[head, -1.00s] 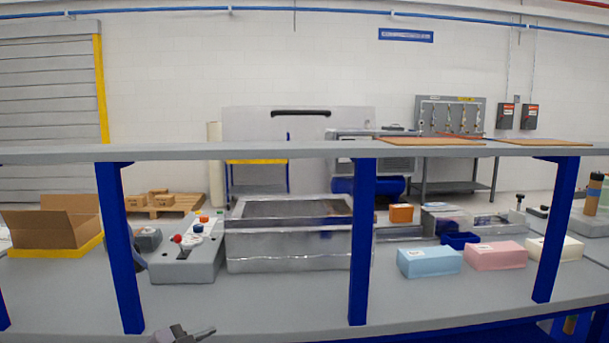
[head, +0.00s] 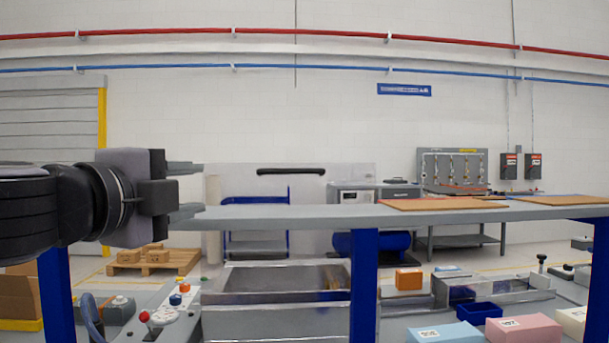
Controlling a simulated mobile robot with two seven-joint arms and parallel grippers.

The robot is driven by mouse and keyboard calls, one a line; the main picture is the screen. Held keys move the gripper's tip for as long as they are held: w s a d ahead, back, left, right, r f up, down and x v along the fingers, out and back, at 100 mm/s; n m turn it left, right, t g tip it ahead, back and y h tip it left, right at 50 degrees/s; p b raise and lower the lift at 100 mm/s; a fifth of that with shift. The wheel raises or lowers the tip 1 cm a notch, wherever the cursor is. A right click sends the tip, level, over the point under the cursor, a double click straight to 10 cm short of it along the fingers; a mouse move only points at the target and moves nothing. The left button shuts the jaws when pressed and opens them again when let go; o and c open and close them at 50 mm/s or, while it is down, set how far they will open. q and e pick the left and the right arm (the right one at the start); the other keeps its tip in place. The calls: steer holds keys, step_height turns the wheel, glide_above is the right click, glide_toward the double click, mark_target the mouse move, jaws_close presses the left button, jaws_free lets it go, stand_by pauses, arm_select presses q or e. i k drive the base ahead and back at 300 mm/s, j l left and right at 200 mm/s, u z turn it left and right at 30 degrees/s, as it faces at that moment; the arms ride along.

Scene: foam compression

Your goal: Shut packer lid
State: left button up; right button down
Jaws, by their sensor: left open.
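The packer (head: 275,313) is a metal box on the bench, its wide dark opening facing up. Its lid (head: 330,178) appears to be the pale upright panel behind the box, with a black bar handle (head: 291,172) along its top, so it stands open. My left gripper (head: 190,190) is raised at the left, above the bench and left of the lid in the picture. Its two fingers point right, apart, with nothing between them. It looks clear of the handle, though the depth between them is hard to judge. My right gripper is out of view.
A control box (head: 165,318) with a red button stands left of the packer. Blue (head: 445,333) and pink (head: 524,328) foam blocks lie at the right. A cardboard box (head: 20,295) is far left.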

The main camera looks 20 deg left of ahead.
mark_target(339, 295)
steer(key=i+j, duration=0.1)
steer(key=i, duration=0.45)
steer(key=i+j, duration=0.1)
steer(key=i, duration=0.45)
